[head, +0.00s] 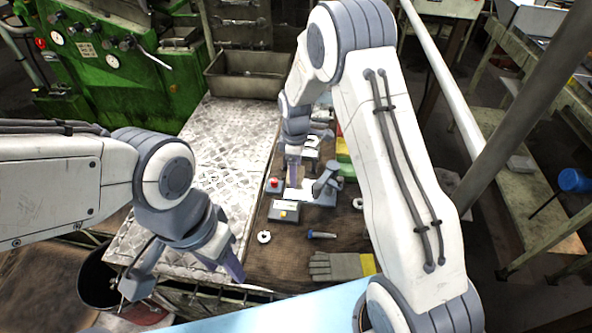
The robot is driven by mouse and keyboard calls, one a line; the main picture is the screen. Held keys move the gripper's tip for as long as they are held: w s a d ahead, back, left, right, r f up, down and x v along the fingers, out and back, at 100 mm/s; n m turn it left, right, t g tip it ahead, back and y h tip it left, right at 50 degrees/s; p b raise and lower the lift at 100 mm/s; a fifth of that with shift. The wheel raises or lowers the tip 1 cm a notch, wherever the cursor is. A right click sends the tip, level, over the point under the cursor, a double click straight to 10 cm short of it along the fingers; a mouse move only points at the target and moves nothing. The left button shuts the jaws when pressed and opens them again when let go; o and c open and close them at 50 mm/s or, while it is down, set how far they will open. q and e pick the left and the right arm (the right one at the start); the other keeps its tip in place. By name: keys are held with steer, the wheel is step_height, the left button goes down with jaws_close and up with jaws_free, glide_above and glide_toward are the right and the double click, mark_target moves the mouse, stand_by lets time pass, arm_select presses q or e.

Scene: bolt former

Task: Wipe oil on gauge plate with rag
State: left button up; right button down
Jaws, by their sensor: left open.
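My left gripper (188,272) is open and empty, low at the left in front of the tread-plate surface. My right gripper (308,186) reaches down over the dark bench mat. Its fingers are small in the picture, and I cannot tell whether they hold anything. A pale grey flat piece (313,197) lies right under it and may be the gauge plate, partly covered by the gripper. I cannot make out oil on it. No rag can be clearly picked out; my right arm hides part of the bench.
Around the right gripper lie a box with a yellow button (285,212), a red-knobbed box (274,185), a white ring (264,237), a bolt (321,235) and grey gloves (338,266). A metal bin (247,84) stands behind. The tread plate (215,165) is clear.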

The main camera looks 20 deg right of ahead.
stand_by(0.3)
steer(key=shift+w+d+f+g+p, duration=0.1)
steer(key=shift+w+f+g+p, duration=0.1)
steer(key=shift+g+p, duration=0.25)
steer(key=shift+f+g+y, duration=0.4)
steer(key=shift+f+g, duration=0.05)
